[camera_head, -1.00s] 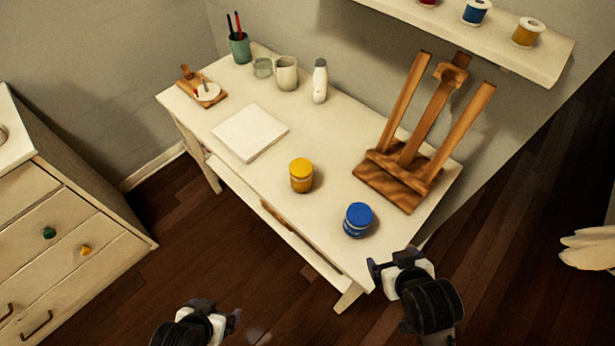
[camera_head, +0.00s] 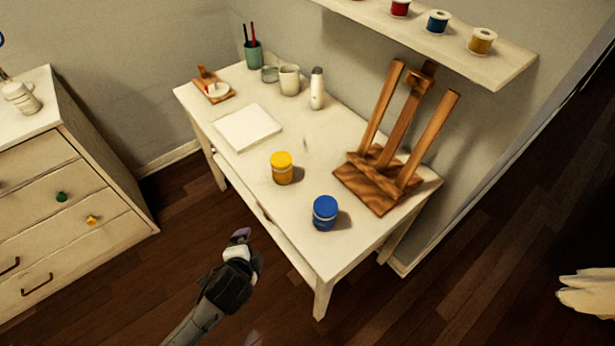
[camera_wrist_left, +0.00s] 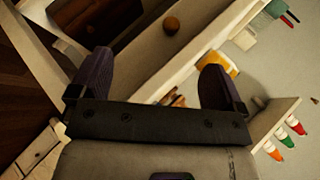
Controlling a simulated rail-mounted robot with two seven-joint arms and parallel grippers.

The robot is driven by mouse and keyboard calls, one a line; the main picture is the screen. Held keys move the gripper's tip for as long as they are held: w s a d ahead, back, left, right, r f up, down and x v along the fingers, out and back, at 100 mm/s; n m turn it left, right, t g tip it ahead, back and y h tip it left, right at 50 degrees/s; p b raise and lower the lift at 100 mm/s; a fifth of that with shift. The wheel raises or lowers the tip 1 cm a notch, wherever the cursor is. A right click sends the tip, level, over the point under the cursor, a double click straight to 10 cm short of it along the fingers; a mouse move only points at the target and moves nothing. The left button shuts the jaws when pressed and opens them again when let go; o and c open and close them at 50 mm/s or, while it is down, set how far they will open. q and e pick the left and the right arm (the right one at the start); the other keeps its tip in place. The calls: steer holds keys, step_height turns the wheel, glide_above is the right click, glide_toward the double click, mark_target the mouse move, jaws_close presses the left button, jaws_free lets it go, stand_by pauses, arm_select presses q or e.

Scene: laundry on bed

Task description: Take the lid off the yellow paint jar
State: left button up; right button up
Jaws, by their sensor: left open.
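The yellow paint jar (camera_head: 281,172) stands upright on the white desk, with its yellow lid on top. My left gripper (camera_head: 241,238) is in front of the desk's front edge, below and left of the jar, apart from it. In the left wrist view my left gripper (camera_wrist_left: 157,82) has its two dark fingers wide apart with nothing between them. A yellow-orange shape (camera_wrist_left: 224,63), probably the jar, shows there partly behind the right finger.
A blue paint jar (camera_head: 325,212) stands right of the yellow one on the desk (camera_head: 330,255). A wooden easel (camera_head: 385,170) is behind it. A white canvas (camera_head: 247,127), cups and a white bottle (camera_head: 317,88) stand further back. A dresser (camera_head: 70,200) is at left.

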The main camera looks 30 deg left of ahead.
arm_select(q)
steer(key=w+a+r+m+t+y, duration=0.2)
steer(key=w+r+m+t, duration=0.1)
steer(key=w+m, duration=0.4)
steer(key=m+t+h, duration=0.1)
steer(key=m+t, duration=0.4)
steer(key=m, duration=1.1)
glide_toward(279, 172)
steer(key=shift+a+f+b, duration=0.2)
steer(key=shift+f+b, duration=0.1)
steer(key=shift+b, duration=0.05)
steer(key=b+x, duration=0.1)
steer(key=x, duration=0.6)
steer(key=shift+w+r, duration=0.15)
steer(key=shift+w, duration=0.1)
steer(key=shift+b+x, duration=0.85)
steer(key=shift+x, duration=1.8)
steer(key=shift+r, duration=0.1)
arm_select(e)
steer(key=f, duration=0.3)
steer(key=shift+s+d+f, duration=0.3)
steer(key=shift+d, duration=0.1)
arm_select(q)
steer(key=c, duration=1.1)
steer(key=shift+c, duration=0.2)
